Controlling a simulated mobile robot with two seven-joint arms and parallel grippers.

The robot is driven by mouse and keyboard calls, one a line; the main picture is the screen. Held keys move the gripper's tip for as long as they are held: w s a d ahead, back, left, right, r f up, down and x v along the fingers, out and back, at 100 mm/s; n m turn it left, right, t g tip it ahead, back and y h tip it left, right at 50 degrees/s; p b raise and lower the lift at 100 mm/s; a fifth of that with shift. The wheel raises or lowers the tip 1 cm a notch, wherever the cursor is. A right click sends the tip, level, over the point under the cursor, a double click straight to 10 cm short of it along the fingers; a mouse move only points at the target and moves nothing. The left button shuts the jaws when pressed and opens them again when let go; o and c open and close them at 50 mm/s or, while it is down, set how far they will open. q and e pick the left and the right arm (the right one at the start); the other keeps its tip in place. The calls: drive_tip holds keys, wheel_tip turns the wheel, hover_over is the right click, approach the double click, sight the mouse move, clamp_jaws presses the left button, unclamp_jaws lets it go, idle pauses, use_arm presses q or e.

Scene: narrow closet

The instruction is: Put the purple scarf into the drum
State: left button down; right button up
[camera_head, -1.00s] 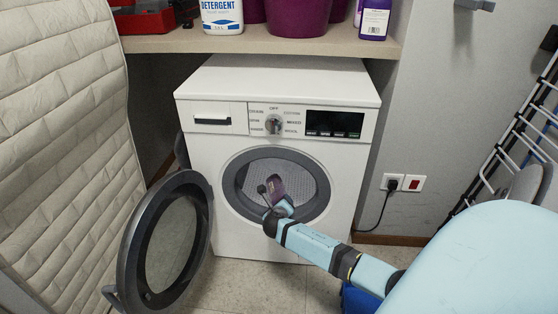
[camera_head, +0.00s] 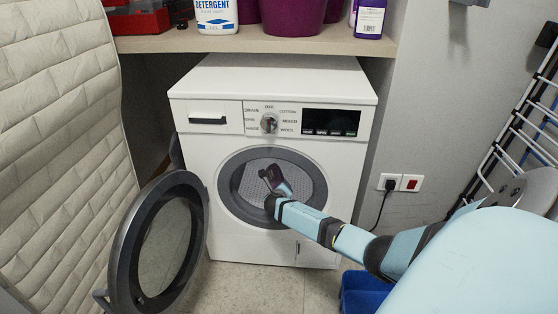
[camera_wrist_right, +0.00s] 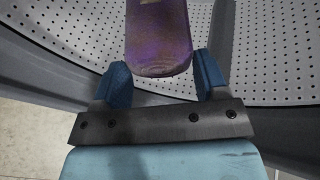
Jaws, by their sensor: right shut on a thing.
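The purple scarf (camera_wrist_right: 160,38) looks like a rolled purple bundle with a rounded end. My right gripper (camera_wrist_right: 162,75) has its blue fingers on either side of the scarf's near end and is shut on it. In the head view the scarf (camera_head: 271,177), small and dark, is in front of or inside the round opening of the drum (camera_head: 305,188); the depth is hard to tell. The drum's perforated metal wall (camera_wrist_right: 268,60) is behind the scarf in the wrist view. My left gripper is not in view.
The washing machine (camera_head: 200,165) is white, with its round door (camera_head: 166,245) swung open to the left. A quilted panel (camera_head: 60,150) stands at the far left. A shelf (camera_head: 200,42) with detergent (camera_head: 216,14) is above. A drying rack (camera_head: 500,140) is at right, a blue object (camera_head: 358,293) below.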

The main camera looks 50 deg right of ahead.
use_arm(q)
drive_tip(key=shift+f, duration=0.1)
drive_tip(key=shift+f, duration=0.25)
use_arm(e)
drive_tip(key=o, duration=1.1)
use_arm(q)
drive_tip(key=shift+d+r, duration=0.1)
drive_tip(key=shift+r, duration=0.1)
use_arm(e)
drive_tip(key=shift+o, duration=0.2)
use_arm(q)
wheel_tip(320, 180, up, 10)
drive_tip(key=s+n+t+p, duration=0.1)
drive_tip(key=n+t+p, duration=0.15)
drive_tip(key=p, duration=0.65)
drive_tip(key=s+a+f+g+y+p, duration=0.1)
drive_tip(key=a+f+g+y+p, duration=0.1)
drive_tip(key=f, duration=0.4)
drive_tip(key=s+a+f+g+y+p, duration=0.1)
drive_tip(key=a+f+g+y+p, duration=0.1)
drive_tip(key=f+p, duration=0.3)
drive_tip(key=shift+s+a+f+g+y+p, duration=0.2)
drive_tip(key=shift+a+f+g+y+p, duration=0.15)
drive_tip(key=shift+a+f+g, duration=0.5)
use_arm(e)
drive_tip(key=s+a+r, duration=0.3)
drive_tip(key=s+a, duration=0.9)
drive_tip(key=a, duration=0.3)
drive_tip(key=shift+s+a, duration=0.25)
drive_tip(key=shift+a, duration=0.05)
